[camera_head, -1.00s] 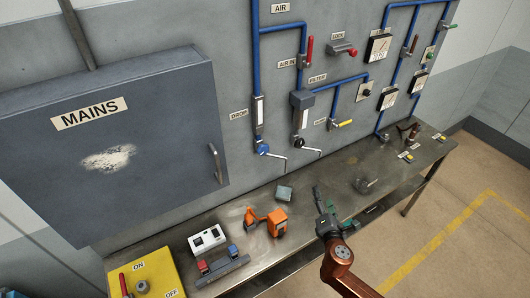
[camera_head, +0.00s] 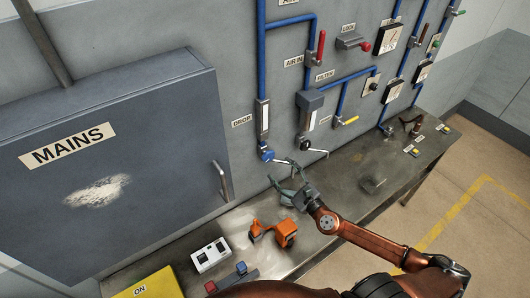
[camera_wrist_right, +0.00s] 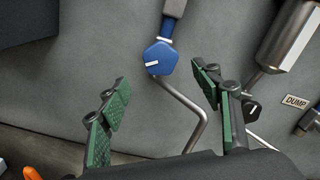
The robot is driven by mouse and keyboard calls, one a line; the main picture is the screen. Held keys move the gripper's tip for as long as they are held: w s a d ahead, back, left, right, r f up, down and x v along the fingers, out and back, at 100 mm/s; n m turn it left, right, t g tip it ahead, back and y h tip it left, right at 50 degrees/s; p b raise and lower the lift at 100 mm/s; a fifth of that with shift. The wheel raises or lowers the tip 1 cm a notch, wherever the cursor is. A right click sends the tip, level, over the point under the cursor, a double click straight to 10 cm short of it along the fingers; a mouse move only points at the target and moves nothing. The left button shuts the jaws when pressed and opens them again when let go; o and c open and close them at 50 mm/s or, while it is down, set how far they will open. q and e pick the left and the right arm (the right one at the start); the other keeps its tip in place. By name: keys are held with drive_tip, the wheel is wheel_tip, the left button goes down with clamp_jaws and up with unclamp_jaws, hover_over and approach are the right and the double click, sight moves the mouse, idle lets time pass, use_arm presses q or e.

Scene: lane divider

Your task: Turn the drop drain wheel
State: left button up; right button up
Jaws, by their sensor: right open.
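The drop drain wheel is a blue faceted knob (camera_head: 266,155) with a white mark, at the bottom of the pipe by the DROP label (camera_head: 242,121). It also shows in the right wrist view (camera_wrist_right: 160,58), with a bent grey drain tube (camera_wrist_right: 190,105) below it. My right gripper (camera_head: 284,174) is open just below and right of the wheel in the head view. In the right wrist view its green-padded fingers (camera_wrist_right: 160,82) stand apart on either side below the wheel, and nothing is between the pads. My left gripper is out of view.
The filter drain with a dark knob (camera_wrist_right: 251,108) is close to the right finger. The MAINS cabinet (camera_head: 120,150) stands at left.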

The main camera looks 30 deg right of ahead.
sight(270, 158)
drive_tip(key=w, duration=0.1)
drive_tip(key=w+p, duration=0.1)
drive_tip(key=w, duration=0.2)
drive_tip(key=shift+w+a+r, duration=0.1)
drive_tip(key=shift+a+r, duration=0.1)
drive_tip(key=shift+r, duration=0.1)
drive_tip(key=shift+w+f+p, duration=0.15)
drive_tip(key=shift+w+p, duration=0.25)
drive_tip(key=shift+w, duration=0.85)
drive_tip(key=shift+w+f, duration=0.1)
drive_tip(key=shift+w, duration=0.15)
drive_tip(key=shift+a, duration=0.1)
drive_tip(key=c, duration=0.7)
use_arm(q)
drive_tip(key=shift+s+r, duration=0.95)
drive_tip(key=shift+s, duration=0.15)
use_arm(e)
drive_tip(key=c, duration=0.5)
